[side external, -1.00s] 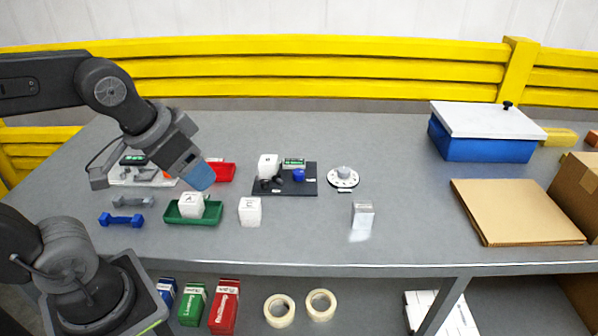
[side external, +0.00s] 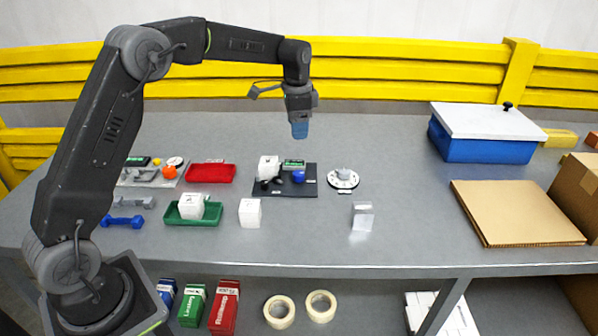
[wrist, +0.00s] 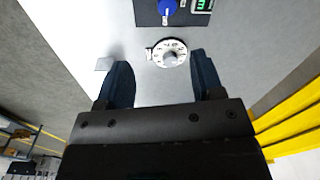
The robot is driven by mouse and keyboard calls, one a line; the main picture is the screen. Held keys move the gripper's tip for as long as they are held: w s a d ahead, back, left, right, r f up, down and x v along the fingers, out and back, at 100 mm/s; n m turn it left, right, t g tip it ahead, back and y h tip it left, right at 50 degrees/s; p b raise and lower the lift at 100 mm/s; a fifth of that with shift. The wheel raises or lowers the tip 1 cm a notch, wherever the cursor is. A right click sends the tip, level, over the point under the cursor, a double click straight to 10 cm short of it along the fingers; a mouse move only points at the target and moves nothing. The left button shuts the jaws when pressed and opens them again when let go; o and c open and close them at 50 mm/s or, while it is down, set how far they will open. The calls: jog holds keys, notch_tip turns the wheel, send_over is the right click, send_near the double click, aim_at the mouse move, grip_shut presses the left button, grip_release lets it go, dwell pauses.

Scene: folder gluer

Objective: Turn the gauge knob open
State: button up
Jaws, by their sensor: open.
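The gauge knob is a grey knob (side external: 343,173) on a round white dial (side external: 343,181) with dark marks, lying on the table right of the dark board. In the wrist view the dial (wrist: 158,52) and its knob (wrist: 170,58) show ahead of the fingertips, between them in the picture. My gripper (side external: 300,131) points down above the table, behind and left of the dial, apart from it. In the wrist view its two dark fingers (wrist: 160,82) are spread with nothing between them.
A dark board (side external: 283,190) holds a white cube (side external: 268,166), a blue knob (side external: 299,176) and a green display (side external: 293,163). A small clear block (side external: 362,216) stands in front of the dial. Red (side external: 211,173) and green (side external: 172,215) trays lie left.

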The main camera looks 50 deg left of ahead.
aim_at(299, 173)
jog(key=f, duration=0.5)
jog(key=w+f, duration=0.1)
jog(key=f, duration=0.4)
jog(key=a+f, duration=0.1)
jog(key=f, duration=0.5)
jog(key=shift+w+a, duration=0.1)
jog(key=shift+w, duration=0.2)
jog(key=c, duration=0.9)
